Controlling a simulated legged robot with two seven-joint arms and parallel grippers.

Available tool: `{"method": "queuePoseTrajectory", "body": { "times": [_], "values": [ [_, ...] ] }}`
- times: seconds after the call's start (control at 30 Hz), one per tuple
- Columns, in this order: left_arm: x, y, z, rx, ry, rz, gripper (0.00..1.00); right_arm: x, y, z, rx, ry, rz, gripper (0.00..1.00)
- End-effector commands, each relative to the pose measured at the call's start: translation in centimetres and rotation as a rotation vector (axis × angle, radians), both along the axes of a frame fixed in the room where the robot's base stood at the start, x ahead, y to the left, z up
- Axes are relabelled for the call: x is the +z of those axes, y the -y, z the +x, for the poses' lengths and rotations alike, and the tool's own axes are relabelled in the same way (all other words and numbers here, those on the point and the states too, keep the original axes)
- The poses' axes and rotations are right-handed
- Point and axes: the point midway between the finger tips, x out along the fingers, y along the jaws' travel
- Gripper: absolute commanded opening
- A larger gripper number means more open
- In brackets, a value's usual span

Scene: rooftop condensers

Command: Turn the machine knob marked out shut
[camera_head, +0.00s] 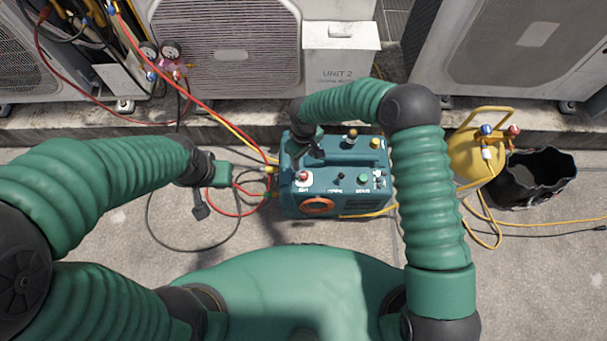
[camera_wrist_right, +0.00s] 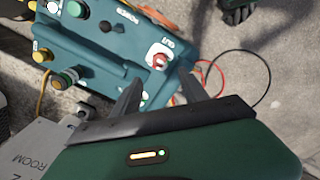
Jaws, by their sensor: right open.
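The teal machine (camera_head: 290,207) stands on the ground ahead of me. A red-and-white knob (camera_head: 304,176) is on the left of its top face. It also shows in the right wrist view (camera_wrist_right: 157,61), beside a small upside-down label that seems to read OUT. My right gripper (camera_head: 312,150) is over the machine's left part, behind that knob in the head view. In the wrist view its two fingers (camera_wrist_right: 160,92) are apart and empty, with the knob just beyond them. My left gripper (camera_head: 200,208) hangs left of the machine; its jaws are unclear.
Red, yellow and black hoses (camera_head: 236,212) run along the machine's left side. A yellow cylinder (camera_head: 476,155) and a black bucket (camera_head: 533,178) stand at the right. Condenser units (camera_head: 228,45) line the back on a concrete ledge. Other knobs and buttons (camera_head: 363,178) share the machine's top.

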Motion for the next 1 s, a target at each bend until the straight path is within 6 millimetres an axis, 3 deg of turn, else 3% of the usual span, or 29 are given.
{"method": "queuePoseTrajectory", "body": {
  "times": [0.03,0.2,0.4,0.53,0.83,1.0],
  "values": [
    [-1.1,0.0,0.0,-0.001,0.0,0.0,0.0,-2.0,0.1,-0.1,-0.002,-0.003,0.001,0.52],
    [-2.8,0.0,0.0,-0.001,0.0,0.0,0.0,-6.6,0.0,-0.1,-0.002,-0.003,-0.001,0.52],
    [-4.3,0.0,0.0,-0.001,0.0,0.0,0.0,-10.6,0.0,0.0,-0.003,-0.001,-0.001,0.52],
    [-4.7,0.0,0.0,-0.001,0.0,0.0,0.0,-11.7,0.0,0.0,-0.003,0.0,-0.001,0.52],
    [-4.6,0.1,0.0,-0.001,0.0,0.0,0.0,-11.8,0.0,0.0,-0.002,0.001,-0.001,0.5],
    [-4.6,0.1,0.0,-0.001,0.0,0.0,0.0,-11.8,0.0,0.0,-0.002,0.0,-0.001,0.28]
  ]
}}
